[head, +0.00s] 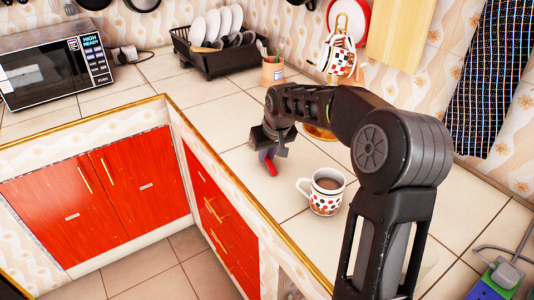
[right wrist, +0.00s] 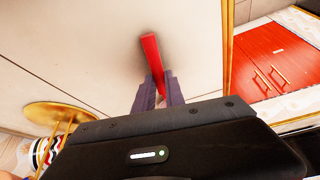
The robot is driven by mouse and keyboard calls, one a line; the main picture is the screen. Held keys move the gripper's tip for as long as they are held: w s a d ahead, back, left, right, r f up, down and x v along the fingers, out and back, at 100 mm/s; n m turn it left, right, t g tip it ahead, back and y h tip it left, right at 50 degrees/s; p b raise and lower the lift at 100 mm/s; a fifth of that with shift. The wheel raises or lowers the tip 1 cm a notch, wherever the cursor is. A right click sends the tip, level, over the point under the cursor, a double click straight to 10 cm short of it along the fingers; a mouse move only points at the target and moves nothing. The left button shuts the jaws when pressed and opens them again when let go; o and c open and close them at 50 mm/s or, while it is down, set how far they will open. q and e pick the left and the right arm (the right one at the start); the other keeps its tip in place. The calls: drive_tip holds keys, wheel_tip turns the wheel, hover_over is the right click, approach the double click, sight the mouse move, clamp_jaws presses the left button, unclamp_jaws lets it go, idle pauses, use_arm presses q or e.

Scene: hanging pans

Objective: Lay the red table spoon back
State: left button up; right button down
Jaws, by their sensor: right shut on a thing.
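The red table spoon (head: 270,165) shows as a short red piece below my right gripper (head: 267,155) in the head view, over the tiled counter near its front edge. In the right wrist view, the red spoon (right wrist: 150,55) sticks out from between the two fingertips of my right gripper (right wrist: 158,86), which is shut on it. The gripper points down. I cannot tell whether the spoon touches the counter. The rest of the spoon is hidden by the fingers. My left gripper is in neither view.
A patterned mug (head: 324,194) with a brown drink stands right of the gripper. A golden stand (head: 319,132) holding mugs is behind my arm. A utensil pot (head: 272,70), a black dish rack (head: 212,58) and a microwave (head: 55,68) stand farther back. The counter (head: 205,100) left of the gripper is clear.

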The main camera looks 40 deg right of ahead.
drive_tip(key=c, duration=1.3)
unclamp_jaws()
drive_tip(key=shift+r, duration=0.1)
drive_tip(key=v, duration=0.7)
drive_tip(key=shift+s+r, duration=0.15)
drive_tip(key=shift+r, duration=0.15)
